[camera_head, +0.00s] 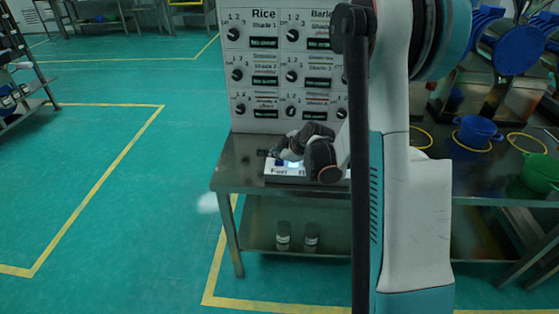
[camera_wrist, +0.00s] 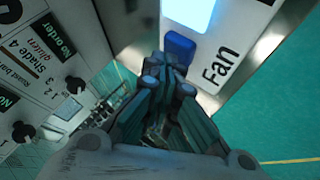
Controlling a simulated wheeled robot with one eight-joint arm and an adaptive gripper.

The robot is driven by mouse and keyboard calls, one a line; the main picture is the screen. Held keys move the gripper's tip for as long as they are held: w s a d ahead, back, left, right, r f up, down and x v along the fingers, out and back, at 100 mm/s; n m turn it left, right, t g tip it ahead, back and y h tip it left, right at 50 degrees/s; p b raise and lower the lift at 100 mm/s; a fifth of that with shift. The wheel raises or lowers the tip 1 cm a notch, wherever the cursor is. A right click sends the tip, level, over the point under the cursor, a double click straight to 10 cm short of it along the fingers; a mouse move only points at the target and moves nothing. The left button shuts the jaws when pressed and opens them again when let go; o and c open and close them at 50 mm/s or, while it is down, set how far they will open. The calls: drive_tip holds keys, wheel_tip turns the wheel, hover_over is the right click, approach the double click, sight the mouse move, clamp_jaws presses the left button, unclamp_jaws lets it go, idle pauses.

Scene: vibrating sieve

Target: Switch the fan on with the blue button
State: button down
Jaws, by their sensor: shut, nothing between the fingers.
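The blue button (camera_wrist: 180,46) sits on a white control box (camera_wrist: 235,35) beside the black word "Fan" in the wrist view. In the head view the box (camera_head: 272,172) stands on the metal table, with the blue button (camera_head: 279,162) near its left end, partly covered by my arm. My gripper (camera_wrist: 167,66) is shut and empty. Its fingertips are right beside the button's lower edge in the wrist view; I cannot tell whether they touch it. In the head view my gripper (camera_head: 266,153) is just above the box's left end. No fan is clearly visible.
A bright light-blue panel (camera_wrist: 190,10) is beside the button. A white board (camera_head: 265,110) with several black knobs stands behind the metal table (camera_head: 228,178). Two jars stand on the lower shelf (camera_head: 258,238). Blue (camera_head: 476,133) and green (camera_head: 541,172) containers are at right. The floor at left is clear.

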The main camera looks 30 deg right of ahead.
sight(278, 162)
idle(0.4)
drive_tip(key=shift+r+p, duration=0.55)
drive_tip(key=shift+r, duration=0.35)
wheel_tip(278, 162, up, 5)
drive_tip(key=p, duration=0.3)
idle(0.7)
